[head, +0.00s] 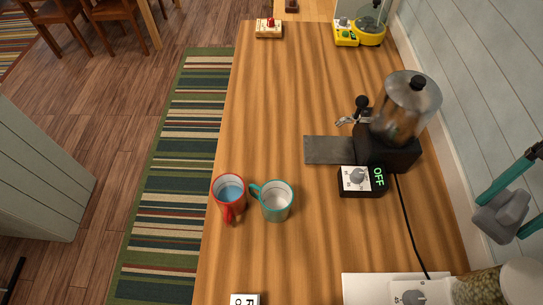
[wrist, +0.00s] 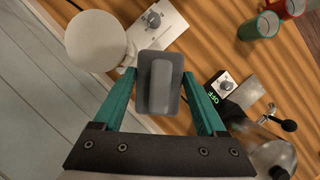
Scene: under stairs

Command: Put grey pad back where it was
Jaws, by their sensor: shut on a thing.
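My gripper (head: 522,195) is at the right edge of the head view, beside the wall and above the counter. Its teal fingers are shut on a grey pad (head: 498,217), a rounded dark-grey block with a raised lighter ridge. The held pad also shows in the wrist view (wrist: 161,84), between the fingers of my gripper (wrist: 160,76). It is clear of the counter. A flat grey plate (head: 328,150) lies in front of the clear-jar dispenser (head: 399,115). I cannot tell where the pad was before.
A control box (head: 358,180) reading OFF stands by the dispenser. A red mug (head: 229,193) and teal mug (head: 275,200) stand mid-counter. A white panel with a knob (head: 410,297) and a beige-filled jar (head: 482,287) are at front right. The far counter between the devices is bare.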

